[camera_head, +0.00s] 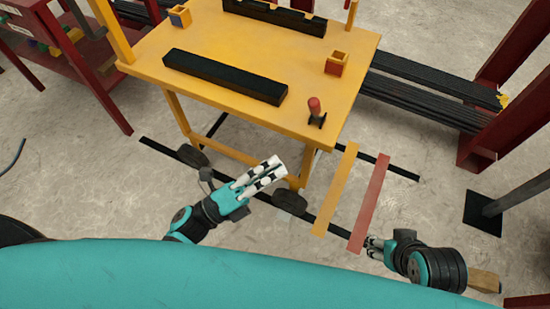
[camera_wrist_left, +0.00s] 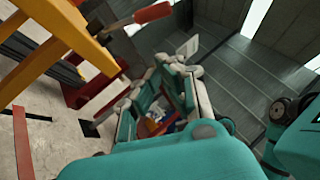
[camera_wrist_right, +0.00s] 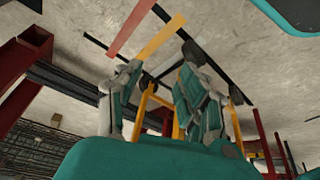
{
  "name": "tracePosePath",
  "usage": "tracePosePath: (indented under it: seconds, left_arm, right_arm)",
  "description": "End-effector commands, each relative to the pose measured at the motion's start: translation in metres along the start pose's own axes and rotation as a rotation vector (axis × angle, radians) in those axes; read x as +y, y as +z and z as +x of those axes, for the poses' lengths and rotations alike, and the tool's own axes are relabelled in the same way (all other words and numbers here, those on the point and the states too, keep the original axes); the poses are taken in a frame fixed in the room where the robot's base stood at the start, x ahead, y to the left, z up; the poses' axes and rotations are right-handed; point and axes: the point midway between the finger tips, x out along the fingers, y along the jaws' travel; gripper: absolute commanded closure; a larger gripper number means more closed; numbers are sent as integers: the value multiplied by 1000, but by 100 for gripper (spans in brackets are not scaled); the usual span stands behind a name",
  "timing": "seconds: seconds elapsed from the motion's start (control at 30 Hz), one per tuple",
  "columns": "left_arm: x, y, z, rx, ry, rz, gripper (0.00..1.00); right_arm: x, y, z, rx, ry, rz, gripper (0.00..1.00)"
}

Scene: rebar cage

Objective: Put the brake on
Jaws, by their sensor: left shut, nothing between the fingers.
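A yellow cart (camera_head: 215,45) stands in front of me on dark wheels. A red-handled lever (camera_head: 315,107) on a black base stands roughly upright at the cart's near right corner; the red handle also shows at the top of the left wrist view (camera_wrist_left: 152,13). My left gripper (camera_head: 274,167) is shut and empty, in front of the cart's near edge, below and left of the lever in the picture and apart from it. My right gripper (camera_head: 372,247) is low at the right, away from the lever. Its fingers stand apart with nothing between them in the right wrist view (camera_wrist_right: 160,65).
The cart carries black bars (camera_head: 225,76), a red-and-yellow box (camera_head: 336,63) and a blue-and-yellow box (camera_head: 180,16). A near wheel (camera_head: 290,202) sits by a black floor line. Yellow (camera_head: 335,190) and red (camera_head: 369,203) strips mark the floor. Dark bars (camera_head: 425,90) and red posts stand right.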

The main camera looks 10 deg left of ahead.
Motion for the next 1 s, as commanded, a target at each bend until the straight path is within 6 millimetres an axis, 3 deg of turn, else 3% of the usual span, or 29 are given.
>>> tracePosePath:
  seconds: [0.2, 0.4, 0.63, 1.0]
  left_arm:
    - [-2, 1, 49, -1, -7, 1, 100]
    - [-1, 9, 84, 0, -3, 5, 100]
    - [0, 26, 101, 0, -1, 1, 100]
    - [0, 28, 103, 0, 0, -1, 100]
  right_arm:
    - [1, 8, -2, -37, 1, 1, 60]
    - [1, 17, -4, -76, 2, 2, 60]
    - [2, 21, -5, -96, 3, 3, 60]
    - [2, 21, -5, -95, 4, 4, 60]
